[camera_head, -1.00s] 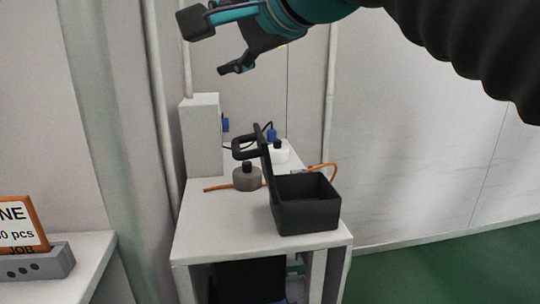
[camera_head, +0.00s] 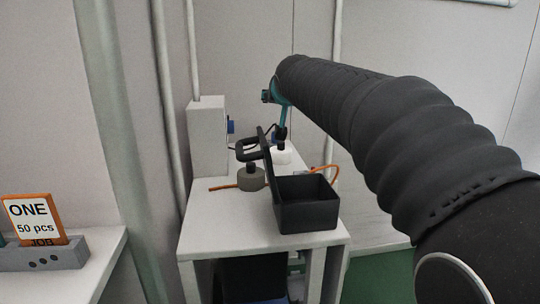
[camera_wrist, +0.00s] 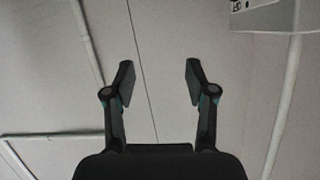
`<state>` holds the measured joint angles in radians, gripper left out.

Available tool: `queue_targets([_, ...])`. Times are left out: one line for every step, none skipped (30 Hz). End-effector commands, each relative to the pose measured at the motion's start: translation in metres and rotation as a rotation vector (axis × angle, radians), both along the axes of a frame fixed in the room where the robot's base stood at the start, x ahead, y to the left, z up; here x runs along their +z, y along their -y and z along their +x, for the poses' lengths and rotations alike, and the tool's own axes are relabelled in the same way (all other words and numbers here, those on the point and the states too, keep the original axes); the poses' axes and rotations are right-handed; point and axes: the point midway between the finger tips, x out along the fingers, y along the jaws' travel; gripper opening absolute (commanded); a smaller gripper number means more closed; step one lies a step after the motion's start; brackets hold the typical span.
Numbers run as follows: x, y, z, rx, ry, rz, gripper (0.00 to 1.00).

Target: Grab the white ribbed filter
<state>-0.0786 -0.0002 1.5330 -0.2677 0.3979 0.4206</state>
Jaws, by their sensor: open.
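A small white object (camera_head: 283,157) with a dark cap stands at the back of the small white table, behind a black box; it looks like the white filter, but its ribs are too small to make out. My gripper (camera_head: 282,132) is just above or in front of it in the head view, partly hidden by my arm, so the gap cannot be judged. In the wrist view my gripper (camera_wrist: 159,82) is open with nothing between the fingers, facing a bare wall. The filter does not show in the wrist view.
A white cabinet (camera_head: 207,137) stands behind. A sign (camera_head: 35,219) is on the left bench.

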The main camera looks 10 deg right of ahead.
Motion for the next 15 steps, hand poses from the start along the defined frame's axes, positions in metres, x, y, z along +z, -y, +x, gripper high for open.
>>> queue_targets([-0.014, 0.004, 0.007, 0.006, -0.021, -0.017, 0.56])
queue_targets([-0.022, 0.005, 0.01, 0.012, -0.033, -0.026, 0.56])
queue_targets([-0.033, 0.007, 0.014, 0.02, -0.048, -0.038, 0.56])
queue_targets([-0.043, 0.009, 0.017, 0.027, -0.061, -0.047, 0.56])
queue_targets([-0.051, 0.01, 0.02, 0.035, -0.072, -0.055, 0.56])
queue_targets([-0.062, 0.012, 0.024, 0.044, -0.087, -0.067, 0.56])
queue_targets([-0.071, 0.014, 0.027, 0.05, -0.099, -0.075, 0.56])
queue_targets([-0.078, 0.016, 0.029, 0.055, -0.108, -0.082, 0.56])
queue_targets([-0.089, 0.019, 0.032, 0.061, -0.122, -0.092, 0.56])
queue_targets([-0.096, 0.02, 0.034, 0.067, -0.129, -0.098, 0.56])
queue_targets([-0.101, 0.021, 0.035, 0.072, -0.136, -0.105, 0.56])
queue_targets([-0.108, 0.023, 0.037, 0.077, -0.145, -0.11, 0.56])
queue_targets([-0.112, 0.024, 0.038, 0.081, -0.15, -0.115, 0.56])
queue_targets([-0.115, 0.024, 0.039, 0.083, -0.153, -0.118, 0.56])
queue_targets([-0.119, 0.025, 0.041, 0.085, -0.157, -0.121, 0.56])
